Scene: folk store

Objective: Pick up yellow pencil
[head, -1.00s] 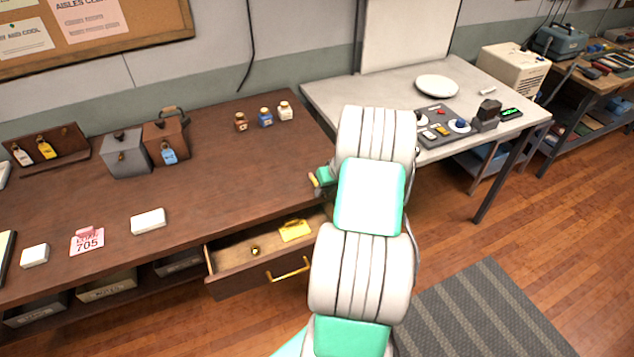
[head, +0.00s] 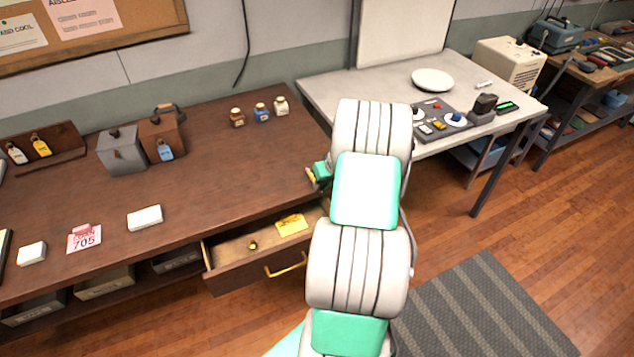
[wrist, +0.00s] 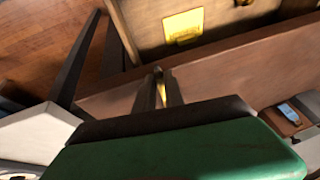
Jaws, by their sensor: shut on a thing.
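My gripper (wrist: 160,78) shows in the wrist view with its two dark fingers close together. A slim yellow thing (wrist: 162,92), which looks like the yellow pencil, sits between them. Most of it is hidden by the fingers and the green gripper body. In the head view my gripper (head: 312,178) is partly hidden behind my arm, above the right end of the brown counter. A bit of yellow shows at its tip there. The pencil's full length and ends cannot be seen.
An open drawer (head: 235,284) under the counter (head: 215,165) holds a yellow card (head: 292,225) and a small brass thing (head: 252,245). Small bottles (head: 262,112) stand at the back. A grey table (head: 385,82) with a plate (head: 432,79) is to the right.

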